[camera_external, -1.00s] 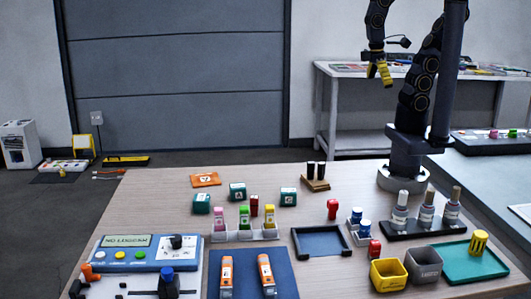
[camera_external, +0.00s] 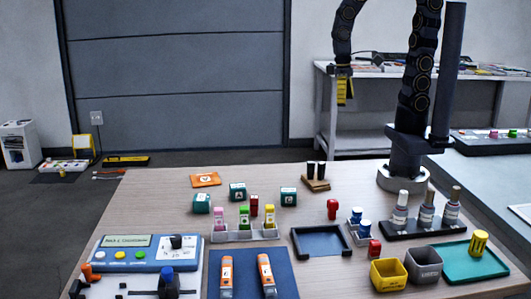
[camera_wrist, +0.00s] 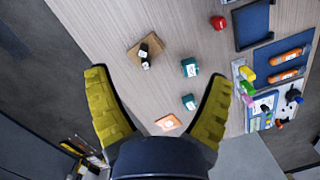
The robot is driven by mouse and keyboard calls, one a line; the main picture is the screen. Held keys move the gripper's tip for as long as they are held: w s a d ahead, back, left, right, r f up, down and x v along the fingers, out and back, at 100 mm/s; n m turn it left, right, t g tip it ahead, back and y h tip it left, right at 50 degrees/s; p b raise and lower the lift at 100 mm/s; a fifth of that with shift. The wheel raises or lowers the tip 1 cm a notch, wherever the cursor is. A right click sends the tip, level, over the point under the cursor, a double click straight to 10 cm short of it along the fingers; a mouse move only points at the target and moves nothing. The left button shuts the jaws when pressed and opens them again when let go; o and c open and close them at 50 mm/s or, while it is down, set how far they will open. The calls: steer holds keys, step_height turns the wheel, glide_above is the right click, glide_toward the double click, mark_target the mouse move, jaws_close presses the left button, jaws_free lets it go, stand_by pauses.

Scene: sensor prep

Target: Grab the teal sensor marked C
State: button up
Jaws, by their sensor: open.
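Several teal sensors stand on the table. The one nearest the wooden peg block (camera_external: 288,197) has a white label that looks like C, though it is small; it also shows in the wrist view as the upper teal block (camera_wrist: 190,67). A second teal sensor (camera_external: 237,191) is left of it and shows in the wrist view (camera_wrist: 189,102). A third teal sensor (camera_external: 202,203) is further left. My gripper (camera_external: 345,98) hangs high above the table's back part, pointing down, well apart from the sensors. Its yellow fingers (camera_wrist: 157,105) are wide apart and empty.
A wooden block with dark pegs (camera_external: 316,184) stands right of the teal sensors. An orange card (camera_external: 205,180) lies behind them, and a pale rack (camera_external: 245,235) with coloured bottles stands in front. A red object (camera_external: 333,208) is to the right.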

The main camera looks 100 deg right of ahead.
steer(key=w+a+f+m, duration=0.2)
steer(key=w+f+m, duration=0.4)
steer(key=w+f, duration=0.15)
steer(key=m+t, duration=0.1)
steer(key=m, duration=0.6)
glide_above(289, 189)
steer(key=shift+y, duration=0.4)
steer(key=f, duration=1)
steer(key=shift+s+d, duration=0.2)
steer(key=shift+s, duration=0.1)
steer(key=shift+w+f, duration=0.15)
steer(key=shift+f, duration=0.55)
steer(key=shift+w+a+f, duration=0.15)
steer(key=shift+a+f, duration=0.05)
steer(key=shift+f, duration=1.6)
steer(key=shift+w+a+f, duration=0.1)
steer(key=shift+a+f, duration=0.05)
steer(key=shift+f, duration=1.6)
steer(key=shift+c, duration=0.2)
steer(key=c, duration=1.2)
